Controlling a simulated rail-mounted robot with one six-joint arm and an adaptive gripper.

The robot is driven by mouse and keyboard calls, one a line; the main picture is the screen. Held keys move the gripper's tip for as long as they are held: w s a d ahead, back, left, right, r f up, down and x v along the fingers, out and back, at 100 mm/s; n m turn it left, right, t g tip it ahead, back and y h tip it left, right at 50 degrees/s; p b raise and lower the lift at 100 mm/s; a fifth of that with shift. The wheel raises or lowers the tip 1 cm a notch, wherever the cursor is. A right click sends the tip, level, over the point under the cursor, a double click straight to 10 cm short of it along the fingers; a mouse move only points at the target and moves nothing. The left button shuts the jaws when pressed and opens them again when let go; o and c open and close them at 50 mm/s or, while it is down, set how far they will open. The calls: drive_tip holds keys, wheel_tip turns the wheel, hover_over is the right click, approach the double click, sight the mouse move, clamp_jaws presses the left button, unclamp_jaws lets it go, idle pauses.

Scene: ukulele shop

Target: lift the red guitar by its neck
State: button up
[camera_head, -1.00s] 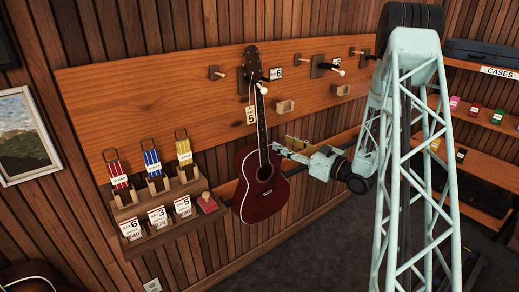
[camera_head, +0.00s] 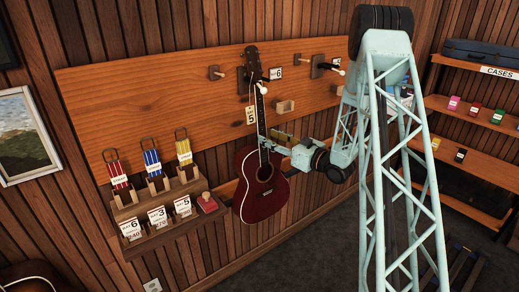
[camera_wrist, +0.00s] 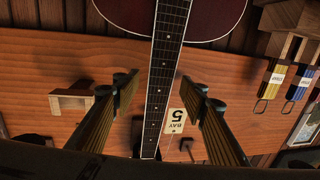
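The red guitar (camera_head: 262,192) hangs upright on the wall board, its head at a dark wall hanger (camera_head: 243,80). Its dark neck (camera_head: 261,118) runs down to the red body. My gripper (camera_head: 268,142) is at the lower neck, just above the body, reaching in from the right. In the wrist view the neck (camera_wrist: 168,55) runs between my two fingers (camera_wrist: 163,92), which are apart with a visible gap on each side. The red body (camera_wrist: 205,18) is at the top of that view. A "BAY 5" tag (camera_wrist: 176,120) hangs beside the neck.
To the left, a stepped wooden rack (camera_head: 165,205) holds red, blue and yellow packets and price cards. Wooden pegs (camera_head: 216,73) and small blocks (camera_head: 284,106) project from the board (camera_head: 140,90). Shelves with cases (camera_head: 482,55) stand at right.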

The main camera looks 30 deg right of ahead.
sight(263, 134)
drive_tip(key=shift+w, duration=0.1)
drive_tip(key=shift+x, duration=2.45)
drive_tip(key=shift+r, duration=0.15)
drive_tip(key=shift+c, duration=0.7)
